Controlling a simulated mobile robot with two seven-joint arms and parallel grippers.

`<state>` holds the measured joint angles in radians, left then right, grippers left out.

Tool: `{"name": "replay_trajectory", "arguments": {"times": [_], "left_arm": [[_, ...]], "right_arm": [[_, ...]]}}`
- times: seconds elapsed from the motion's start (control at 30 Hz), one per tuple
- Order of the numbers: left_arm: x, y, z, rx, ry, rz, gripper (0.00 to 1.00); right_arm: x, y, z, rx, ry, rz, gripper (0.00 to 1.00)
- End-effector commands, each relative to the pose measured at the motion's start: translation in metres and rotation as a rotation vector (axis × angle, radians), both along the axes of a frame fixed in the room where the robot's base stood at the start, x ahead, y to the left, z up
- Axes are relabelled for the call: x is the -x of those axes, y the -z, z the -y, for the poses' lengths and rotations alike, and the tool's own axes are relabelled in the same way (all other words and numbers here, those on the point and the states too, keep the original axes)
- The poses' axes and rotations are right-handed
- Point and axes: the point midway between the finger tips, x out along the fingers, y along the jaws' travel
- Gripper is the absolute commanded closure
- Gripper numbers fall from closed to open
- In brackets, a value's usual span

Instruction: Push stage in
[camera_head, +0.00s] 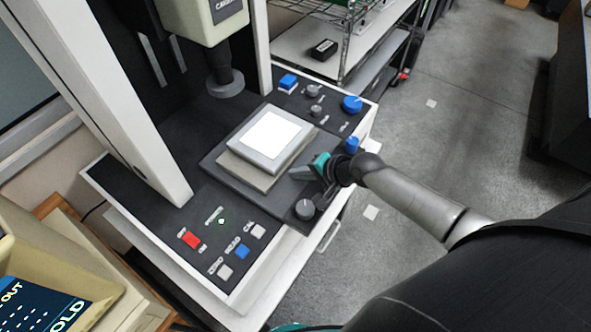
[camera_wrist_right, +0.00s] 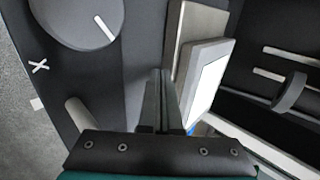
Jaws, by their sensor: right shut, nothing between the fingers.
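The stage (camera_head: 270,139) is a square grey plate with a bright white top, set on a dark base in the middle of the machine bed. In the right wrist view the stage (camera_wrist_right: 205,85) stands just beyond and to the right of the fingertips. My right gripper (camera_head: 308,172) is shut and empty at the stage's near right side; whether it touches the stage I cannot tell. Its shut fingers also show in the right wrist view (camera_wrist_right: 160,95). My left gripper is not in view.
A grey knob (camera_head: 304,208) and a blue knob (camera_head: 352,145) flank my right gripper. Buttons and a red switch (camera_head: 190,238) line the front panel. The probe column (camera_head: 224,80) hangs behind the stage. A wire shelf (camera_head: 350,40) stands behind; floor at right is mostly clear.

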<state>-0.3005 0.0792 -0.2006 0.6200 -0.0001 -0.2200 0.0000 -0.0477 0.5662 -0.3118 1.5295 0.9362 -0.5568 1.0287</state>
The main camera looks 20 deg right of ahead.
Motion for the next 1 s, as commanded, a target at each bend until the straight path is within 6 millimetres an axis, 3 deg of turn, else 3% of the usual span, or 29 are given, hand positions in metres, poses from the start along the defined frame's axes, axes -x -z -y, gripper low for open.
{"name": "replay_trajectory", "arguments": {"times": [0.6,1.0], "left_arm": [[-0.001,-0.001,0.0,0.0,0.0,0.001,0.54],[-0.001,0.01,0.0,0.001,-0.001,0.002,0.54]], "right_arm": [[-0.012,0.0,-0.007,-0.001,0.001,0.0,1.0],[-0.079,0.001,-0.046,-0.004,0.002,0.003,1.0]]}}
